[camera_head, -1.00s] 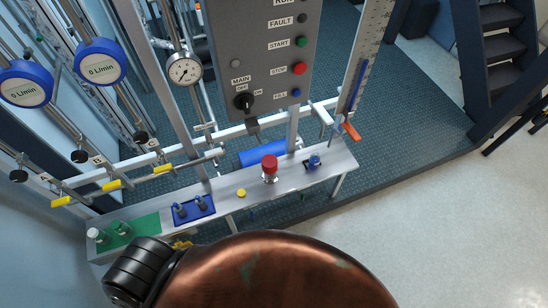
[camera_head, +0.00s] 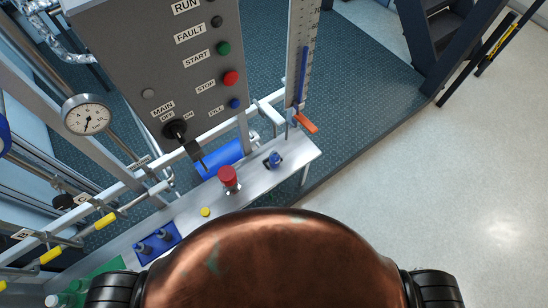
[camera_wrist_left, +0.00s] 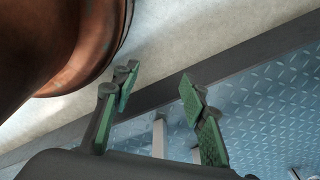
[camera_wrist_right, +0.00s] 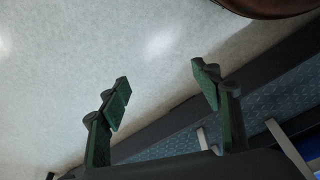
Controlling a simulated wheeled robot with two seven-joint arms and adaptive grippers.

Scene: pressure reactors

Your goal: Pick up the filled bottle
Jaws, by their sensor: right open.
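A small bottle (camera_head: 273,160) with blue on it stands on a dark square pad at the right end of the narrow metal shelf. Two more small bottles (camera_head: 152,243) sit in the blue tray, and pale-topped bottles (camera_head: 62,297) stand by the green mat (camera_head: 108,267) at lower left. Fill levels are too small to tell. My left gripper (camera_wrist_left: 158,100) is open and empty, over floor and blue tread plate in its wrist view. My right gripper (camera_wrist_right: 163,88) is open and empty in its wrist view. Neither gripper shows in the head view; no bottle shows in the wrist views.
The grey control panel (camera_head: 160,60) and an orange-handled valve (camera_head: 306,121) stand behind. Dark stairs (camera_head: 450,45) are at upper right. The pale floor (camera_head: 440,190) at right is clear.

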